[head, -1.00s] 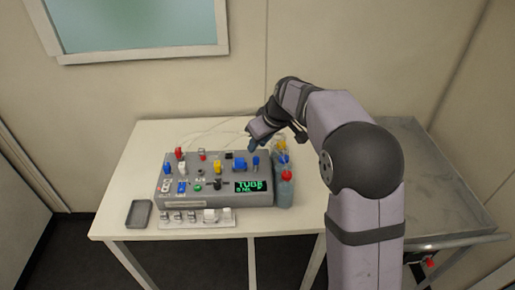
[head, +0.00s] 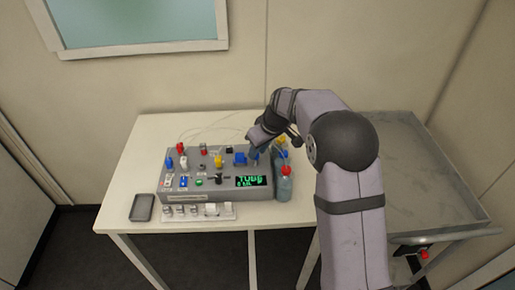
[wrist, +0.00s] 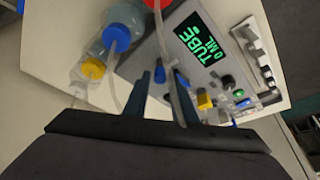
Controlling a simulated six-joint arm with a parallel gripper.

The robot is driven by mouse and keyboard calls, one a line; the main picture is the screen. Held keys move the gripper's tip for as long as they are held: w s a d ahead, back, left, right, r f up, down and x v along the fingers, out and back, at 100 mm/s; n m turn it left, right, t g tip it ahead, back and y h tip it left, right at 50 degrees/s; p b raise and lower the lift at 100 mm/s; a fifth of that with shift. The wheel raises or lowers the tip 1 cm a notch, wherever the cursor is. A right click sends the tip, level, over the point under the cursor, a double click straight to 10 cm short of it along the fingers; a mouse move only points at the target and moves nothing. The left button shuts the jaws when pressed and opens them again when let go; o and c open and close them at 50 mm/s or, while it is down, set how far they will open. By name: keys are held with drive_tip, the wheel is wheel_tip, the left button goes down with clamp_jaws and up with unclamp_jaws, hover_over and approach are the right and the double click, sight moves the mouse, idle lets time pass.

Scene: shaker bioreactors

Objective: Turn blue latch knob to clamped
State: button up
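A grey control box (head: 215,212) stands on the table with several knobs and a lit green "TUBE" display (head: 254,181). A blue knob (head: 240,158) sits near the box's back right, and another blue part (head: 253,154) is just right of it, partly covered by my gripper (head: 255,147). I cannot tell which one is the latch knob, or its setting. In the wrist view my gripper (wrist: 163,84) has its two fingers apart, above the box's edge beside the display. A small blue part (wrist: 160,74) shows between the fingertips, with clear tubing close by. Contact is unclear.
Bottles with red (head: 286,171), blue and yellow (wrist: 94,68) caps stand right of the box, close to my gripper, with loose tubing. A small grey tray (head: 142,207) is at left. The table's left part is clear.

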drive_tip(key=shift+w+a+f, duration=0.1)
drive_tip(key=shift+w+f, duration=0.05)
drive_tip(key=shift+f, duration=0.25)
clamp_jaws()
